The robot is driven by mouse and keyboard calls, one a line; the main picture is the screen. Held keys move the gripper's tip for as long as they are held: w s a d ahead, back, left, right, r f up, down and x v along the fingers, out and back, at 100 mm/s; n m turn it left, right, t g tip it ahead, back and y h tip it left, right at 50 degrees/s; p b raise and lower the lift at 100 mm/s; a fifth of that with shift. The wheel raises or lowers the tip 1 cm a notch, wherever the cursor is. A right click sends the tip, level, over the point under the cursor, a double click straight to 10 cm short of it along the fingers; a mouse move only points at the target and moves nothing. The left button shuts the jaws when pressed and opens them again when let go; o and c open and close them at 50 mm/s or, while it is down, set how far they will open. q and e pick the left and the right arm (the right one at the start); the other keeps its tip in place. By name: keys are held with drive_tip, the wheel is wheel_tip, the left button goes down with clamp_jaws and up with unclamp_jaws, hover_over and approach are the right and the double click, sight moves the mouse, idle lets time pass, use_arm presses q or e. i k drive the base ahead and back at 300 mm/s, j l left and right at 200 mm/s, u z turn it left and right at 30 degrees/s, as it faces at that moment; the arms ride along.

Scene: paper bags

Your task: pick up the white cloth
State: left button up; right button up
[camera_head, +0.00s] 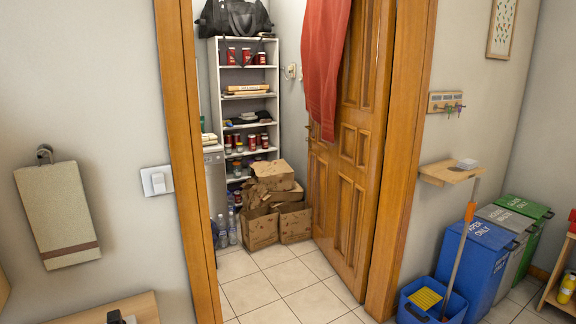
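A cream, off-white cloth (58,213) with a brown stripe near its lower edge hangs flat against the wall at the left. It hangs from a dark hook (44,152). A small whitish item (467,163) lies on a little wooden wall shelf (438,173) at the right; it is too small to tell whether it is cloth. Neither of my grippers shows in the head view.
An open wooden door (347,165) with a red cloth over it leads to a closet with shelves (231,84) and cardboard boxes (260,229). The tiled doorway floor (285,285) is clear.

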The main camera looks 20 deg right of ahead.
sight(467, 164)
drive_tip(key=z, duration=1.65)
drive_tip(key=i+l+u, duration=0.1)
drive_tip(key=i+l, duration=0.45)
drive_tip(key=i, duration=0.25)
drive_tip(key=i+l+u, duration=0.1)
drive_tip(key=i+l, duration=0.55)
drive_tip(key=i, duration=0.1)
